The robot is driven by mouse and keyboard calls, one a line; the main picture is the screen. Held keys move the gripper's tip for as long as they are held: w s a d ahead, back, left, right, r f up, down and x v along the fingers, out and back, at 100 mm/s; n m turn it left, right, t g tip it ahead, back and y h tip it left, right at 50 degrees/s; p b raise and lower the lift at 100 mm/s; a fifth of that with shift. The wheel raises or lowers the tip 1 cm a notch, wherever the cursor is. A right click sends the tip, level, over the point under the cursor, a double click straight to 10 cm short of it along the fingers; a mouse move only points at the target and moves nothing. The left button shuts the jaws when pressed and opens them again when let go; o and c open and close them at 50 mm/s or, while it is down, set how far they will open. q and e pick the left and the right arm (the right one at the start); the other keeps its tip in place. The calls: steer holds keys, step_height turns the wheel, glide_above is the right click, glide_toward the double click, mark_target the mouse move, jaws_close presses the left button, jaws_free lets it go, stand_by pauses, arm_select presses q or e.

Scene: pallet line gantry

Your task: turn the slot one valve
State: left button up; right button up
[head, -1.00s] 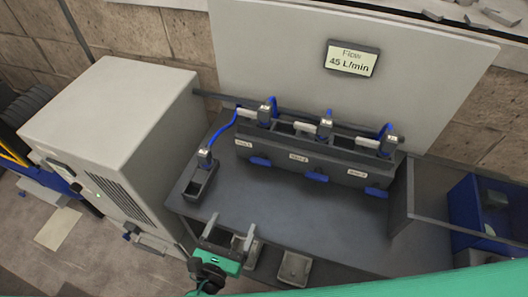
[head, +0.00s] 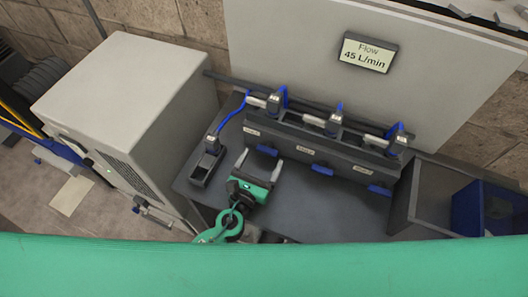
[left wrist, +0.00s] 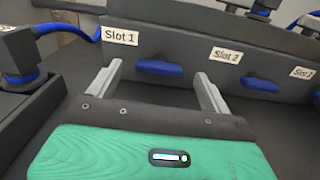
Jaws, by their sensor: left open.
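The slot one valve is a blue handle (head: 267,151) on the front of the dark manifold, lying roughly level. In the left wrist view the same blue handle (left wrist: 158,68) sits right of the "Slot 1" label (left wrist: 120,36). My left gripper (head: 260,163) is open and empty, pointing at this handle. In the left wrist view the handle shows between the two fingertips and a little beyond them; no contact is visible. My right gripper is not in view.
Slot 2 (head: 321,170) and slot 3 (head: 380,190) have similar blue handles to the right. A small dark holder (head: 203,172) with a blue-hosed connector stands left of my gripper. A display (head: 368,52) reads "Flow 45 L/min". A grey cabinet (head: 120,90) stands at left.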

mark_target(267, 151)
arm_select(q)
steer(key=shift+x, duration=1.2)
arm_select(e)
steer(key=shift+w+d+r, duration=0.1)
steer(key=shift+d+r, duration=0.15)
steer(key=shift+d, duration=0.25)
arm_select(q)
steer(key=shift+c, duration=1.1)
steer(key=c, duration=0.8)
steer(key=shift+o, duration=0.2)
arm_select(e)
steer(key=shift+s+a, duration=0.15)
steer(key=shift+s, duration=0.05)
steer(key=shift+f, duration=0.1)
